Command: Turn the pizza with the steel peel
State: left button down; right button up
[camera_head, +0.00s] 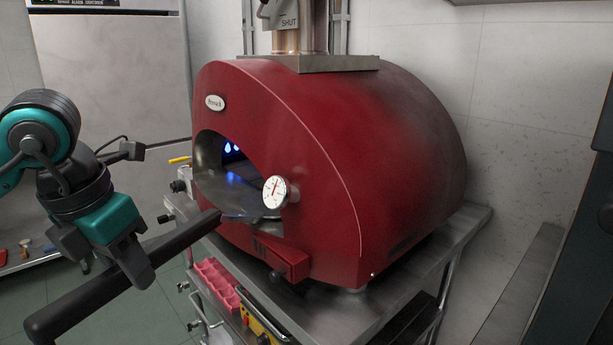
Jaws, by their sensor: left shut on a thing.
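The peel's black handle (185,236) slants from the lower left up to the oven mouth. A thin metal shaft continues from its far end into the opening. My left gripper (112,262) is shut on the handle about midway along it. The red domed oven (335,150) stands with its arched mouth facing left. Blue flames (232,147) show inside. The peel's head cannot be made out clearly at the mouth, and I cannot see the pizza. My right gripper is not in view.
A round dial thermometer (276,192) sits on the oven's front, beside the mouth. The oven stands on a steel stand (428,262). Its lower level holds a pink-red tray (216,281) and a yellow item (256,321). Open floor shows at left.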

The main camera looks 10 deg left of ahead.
pick_arm(q)
jog(key=shift+w+d+f, duration=0.1)
jog(key=shift+w+f, duration=0.1)
jog(key=shift+w, duration=0.05)
dwell(0.4)
jog(key=shift+w+d+f, duration=0.1)
jog(key=shift+w, duration=0.45)
jog(key=w+d+p, duration=0.1)
jog(key=w, duration=0.4)
jog(key=w+d+p, duration=0.2)
jog(key=w, duration=0.3)
jog(key=w+d+p, duration=0.1)
jog(key=w+p, duration=0.1)
jog(key=w, duration=0.4)
jog(key=shift+d, duration=0.3)
jog(key=shift+w, duration=0.2)
